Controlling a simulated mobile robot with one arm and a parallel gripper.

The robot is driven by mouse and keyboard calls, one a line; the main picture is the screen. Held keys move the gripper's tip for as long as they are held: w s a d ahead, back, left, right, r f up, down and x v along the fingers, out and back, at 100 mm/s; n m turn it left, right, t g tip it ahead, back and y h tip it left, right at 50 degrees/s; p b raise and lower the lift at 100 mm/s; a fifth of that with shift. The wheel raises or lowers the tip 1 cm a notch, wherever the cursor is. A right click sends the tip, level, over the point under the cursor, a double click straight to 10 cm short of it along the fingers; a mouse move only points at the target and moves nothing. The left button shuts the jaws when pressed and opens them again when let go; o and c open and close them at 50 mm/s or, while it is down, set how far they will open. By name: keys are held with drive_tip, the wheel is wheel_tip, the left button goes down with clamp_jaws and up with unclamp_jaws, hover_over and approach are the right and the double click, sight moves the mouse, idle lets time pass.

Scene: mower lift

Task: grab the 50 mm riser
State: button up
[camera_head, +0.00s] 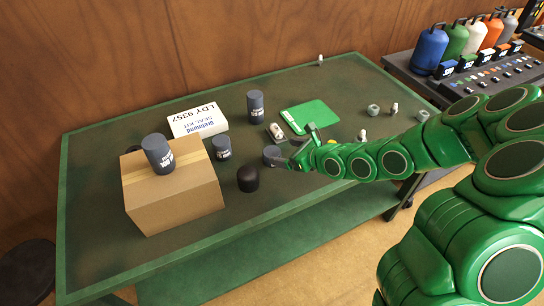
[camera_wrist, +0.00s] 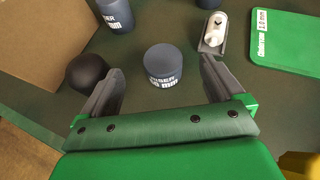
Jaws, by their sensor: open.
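Several dark grey cylindrical risers with white lettering show. A short one (camera_head: 271,156) stands on the green table near my gripper (camera_head: 290,152). In the wrist view this short riser (camera_wrist: 163,62) is upright between the open fingers, with a gap on each side; its label reads "riser" and a partly unclear number in mm. A medium riser (camera_head: 222,147) stands left of it, a taller one (camera_head: 256,106) behind, and another (camera_head: 158,154) on top of the cardboard box. I cannot read their sizes. My gripper is open and empty.
A black rounded knob (camera_head: 248,179) stands close left of the short riser. The cardboard box (camera_head: 175,195), a white seal kit box (camera_head: 197,120), a small white-topped part (camera_head: 277,132) and a green plate (camera_head: 310,115) surround it. The table's front right is clear.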

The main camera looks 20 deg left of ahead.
sight(274, 153)
drive_tip(key=shift+f+m, duration=0.3)
drive_tip(key=shift+f, duration=0.4)
drive_tip(key=shift+x, duration=3.75)
drive_tip(key=shift+d+f, duration=0.1)
drive_tip(key=shift+f, duration=0.05)
drive_tip(key=shift+c, duration=0.3)
drive_tip(key=c, duration=1.1)
drive_tip(key=shift+w, duration=0.1)
